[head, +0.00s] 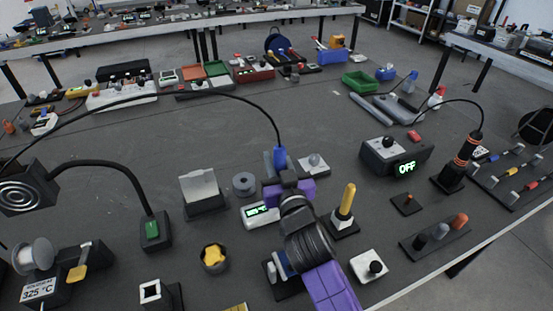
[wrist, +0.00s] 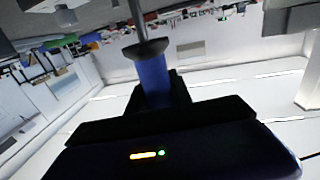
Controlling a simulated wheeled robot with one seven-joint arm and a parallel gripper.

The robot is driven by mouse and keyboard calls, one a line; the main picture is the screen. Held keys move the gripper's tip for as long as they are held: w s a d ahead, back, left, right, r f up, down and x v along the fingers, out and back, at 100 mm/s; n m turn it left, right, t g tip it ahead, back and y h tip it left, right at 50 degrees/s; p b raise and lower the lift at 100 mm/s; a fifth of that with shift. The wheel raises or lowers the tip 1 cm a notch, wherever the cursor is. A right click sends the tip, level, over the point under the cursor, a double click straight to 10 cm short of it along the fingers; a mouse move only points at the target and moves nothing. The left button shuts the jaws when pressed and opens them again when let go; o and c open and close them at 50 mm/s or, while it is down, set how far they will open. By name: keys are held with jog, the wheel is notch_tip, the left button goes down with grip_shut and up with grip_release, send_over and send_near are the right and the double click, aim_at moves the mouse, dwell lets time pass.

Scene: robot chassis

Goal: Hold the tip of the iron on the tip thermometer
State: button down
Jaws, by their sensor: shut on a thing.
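My gripper (head: 285,185), purple and dark, is shut on the blue handle of the iron (head: 279,157) near the middle of the bench. The iron's black cable rises from its top and arcs to the left. In the wrist view the blue handle (wrist: 153,78) with its dark collar stands between the black fingers (wrist: 160,97). The iron's tip is hidden in both views. A white device with a green display, apparently the tip thermometer (head: 259,215), lies just below and left of my gripper in the head view, partly covered by it. I cannot tell whether the tip touches it.
A grey spool (head: 244,184) and a stand with a pale plate (head: 200,188) are at the left. A yellow-handled tool (head: 346,202) stands close on the right. A 325 °C display unit (head: 40,289) is lower left. A unit reading OFF (head: 395,157) is farther right.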

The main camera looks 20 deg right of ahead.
notch_tip(320, 180, up, 8)
jog(key=p, duration=0.5)
jog(key=shift+f+p, duration=0.2)
jog(key=shift+p, duration=0.2)
